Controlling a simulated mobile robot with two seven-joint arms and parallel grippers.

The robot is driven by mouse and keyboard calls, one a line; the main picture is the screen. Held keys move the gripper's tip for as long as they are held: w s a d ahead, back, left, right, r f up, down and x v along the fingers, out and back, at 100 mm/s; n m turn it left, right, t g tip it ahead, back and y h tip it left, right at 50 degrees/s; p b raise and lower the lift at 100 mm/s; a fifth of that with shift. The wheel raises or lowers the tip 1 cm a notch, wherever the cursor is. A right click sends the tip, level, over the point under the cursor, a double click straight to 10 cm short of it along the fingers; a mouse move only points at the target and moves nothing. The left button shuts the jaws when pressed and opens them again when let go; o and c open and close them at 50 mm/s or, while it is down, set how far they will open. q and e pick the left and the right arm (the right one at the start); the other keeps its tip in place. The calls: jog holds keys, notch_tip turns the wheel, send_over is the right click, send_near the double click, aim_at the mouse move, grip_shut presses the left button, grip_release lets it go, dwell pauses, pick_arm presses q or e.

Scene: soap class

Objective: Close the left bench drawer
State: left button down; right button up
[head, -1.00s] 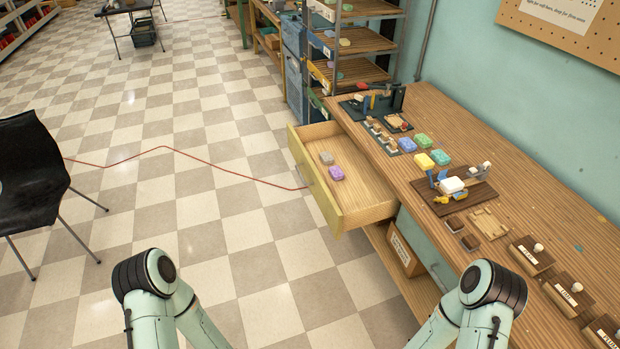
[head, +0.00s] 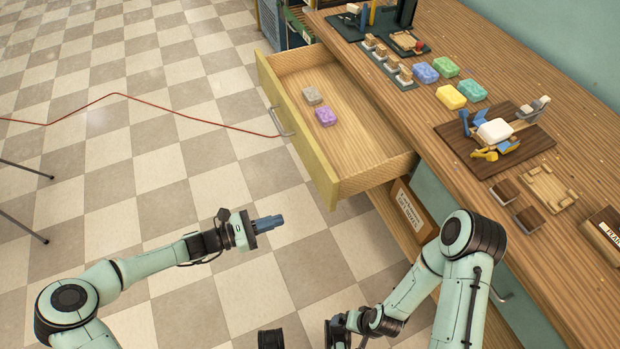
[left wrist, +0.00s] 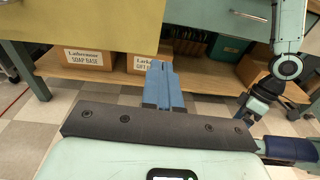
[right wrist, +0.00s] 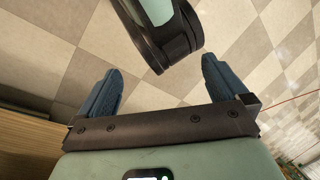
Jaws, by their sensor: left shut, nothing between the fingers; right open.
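The left bench drawer (head: 322,168) is pulled out from the bench, its yellow front facing the floor aisle. A metal handle (head: 281,122) sits on that front. A grey soap (head: 312,95) and a purple soap (head: 325,116) lie inside. My left gripper (head: 268,223) is shut and empty, apart from the drawer and below its near corner in the head view. In the left wrist view the yellow drawer front (left wrist: 80,22) fills the upper left, beyond the shut fingers (left wrist: 161,80). My right gripper (right wrist: 160,85) is open and empty; its fingers are not clear in the head view.
The bench top (head: 400,120) holds several soaps, a dark board with a white soap (head: 495,131), and wooden pieces. A labelled box (head: 409,212) stands on the shelf below. A red cable (head: 180,113) crosses the open tiled floor left of the drawer.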

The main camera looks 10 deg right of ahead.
aim_at(327, 190)
pick_arm(q)
jog(key=shift+n+t+h, duration=0.3)
jog(key=shift+t+h, duration=0.1)
jog(key=shift+t, duration=0.1)
jog(key=b+x, duration=0.1)
jog(key=x, duration=0.3)
jog(key=w+r+b+x, duration=0.1)
jog(key=x, duration=0.3)
jog(key=w+b+x, duration=0.1)
jog(key=x, duration=0.4)
jog(key=shift+a+r, duration=0.2)
jog(key=shift+a, duration=0.2)
jog(key=shift+w+d+r, duration=0.1)
jog(key=shift+w+d, duration=0.1)
jog(key=shift+d, duration=0.2)
pick_arm(e)
jog(key=w+d+f+t, duration=0.1)
jog(key=w+d+f, duration=0.1)
jog(key=w+f, duration=0.2)
jog(key=shift+w+d+t+h, duration=0.2)
jog(key=shift+w+t+h, duration=0.15)
jog(key=shift+w, duration=0.45)
pick_arm(q)
jog(key=shift+d, duration=0.1)
